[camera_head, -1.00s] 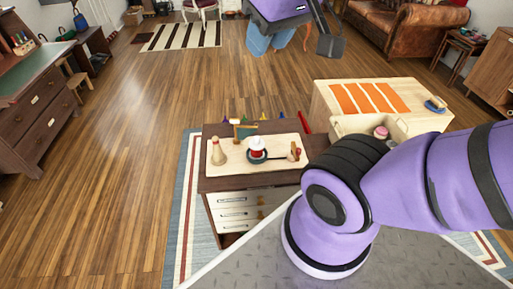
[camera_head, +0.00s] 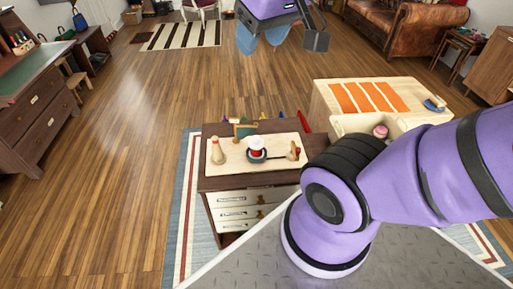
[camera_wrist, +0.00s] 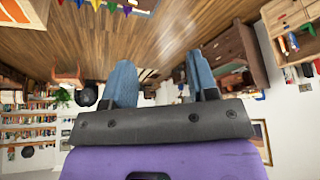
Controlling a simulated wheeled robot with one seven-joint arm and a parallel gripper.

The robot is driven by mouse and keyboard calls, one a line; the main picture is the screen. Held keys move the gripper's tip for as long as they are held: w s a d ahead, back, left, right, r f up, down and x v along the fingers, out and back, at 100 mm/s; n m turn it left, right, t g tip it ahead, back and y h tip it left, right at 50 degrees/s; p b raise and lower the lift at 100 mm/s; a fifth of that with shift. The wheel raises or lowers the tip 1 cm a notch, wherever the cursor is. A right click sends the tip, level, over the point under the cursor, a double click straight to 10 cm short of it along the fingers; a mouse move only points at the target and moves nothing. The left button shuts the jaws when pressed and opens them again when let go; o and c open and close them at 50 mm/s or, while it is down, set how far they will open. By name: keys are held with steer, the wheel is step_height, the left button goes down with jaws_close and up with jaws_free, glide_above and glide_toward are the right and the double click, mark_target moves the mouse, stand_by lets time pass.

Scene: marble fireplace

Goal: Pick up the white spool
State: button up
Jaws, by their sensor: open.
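A small white spool-like piece with red on it (camera_head: 257,145) sits in a dark round dish on the pale board (camera_head: 238,166), on top of the dark wooden cabinet. It looks upright, but its details are too small to tell. My gripper (camera_head: 262,40) is at the top of the head view, raised well away from the cabinet. Its two blue fingers also show in the wrist view (camera_wrist: 161,80), spread apart with nothing between them. The wrist view looks out across the room, and the spool does not show there.
A pale bottle-shaped piece (camera_head: 217,152) stands left of the dish. A small wooden piece (camera_head: 294,152) is at its right. A small framed board (camera_head: 243,130) stands behind. A light wooden cabinet (camera_head: 325,101) with orange stripes and an open bin is at right.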

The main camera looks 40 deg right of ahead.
steer(key=w+d+f+g, duration=0.1)
steer(key=w+d+f, duration=0.15)
steer(key=w, duration=0.25)
steer(key=w+d+f, duration=0.1)
steer(key=w+f, duration=0.2)
steer(key=w, duration=0.2)
steer(key=m+g, duration=0.2)
steer(key=g, duration=0.2)
glide_above(256, 136)
step_height(256, 136, down, 30)
steer(key=shift+s+f, duration=0.25)
steer(key=shift+f, duration=0.5)
steer(key=shift+w+f, duration=0.15)
steer(key=shift+f, duration=5.1)
jaws_close()
